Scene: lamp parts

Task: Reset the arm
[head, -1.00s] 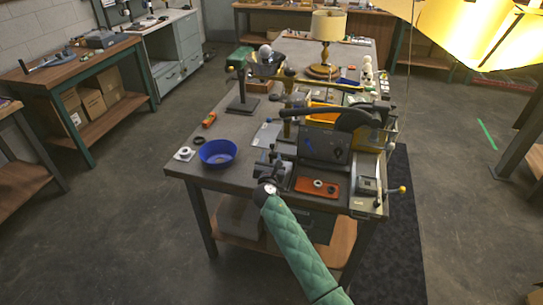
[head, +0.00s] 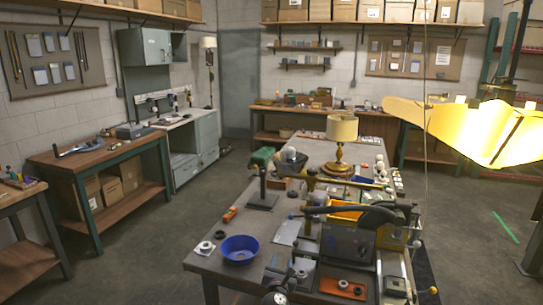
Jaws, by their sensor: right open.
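My right gripper (head: 287,270) shows small and dark at the bottom of the head view, with its wrist cut by the lower picture edge. It is open, over the front edge of the workbench (head: 212,262), and I see nothing held between its fingers. An orange-brown tray (head: 328,285) with a small ring lies to its right, and a blue bowl (head: 240,246) stands to its left. My left gripper is not in view. A table lamp with a cream shade (head: 342,128) and a turned wooden base stands upright farther back on the bench.
A dark panel fixture (head: 347,243) with a black lever stands right of the gripper. A black stand (head: 263,188) and a white ring part (head: 205,248) are on the bench's left side. Floor left of the bench is clear.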

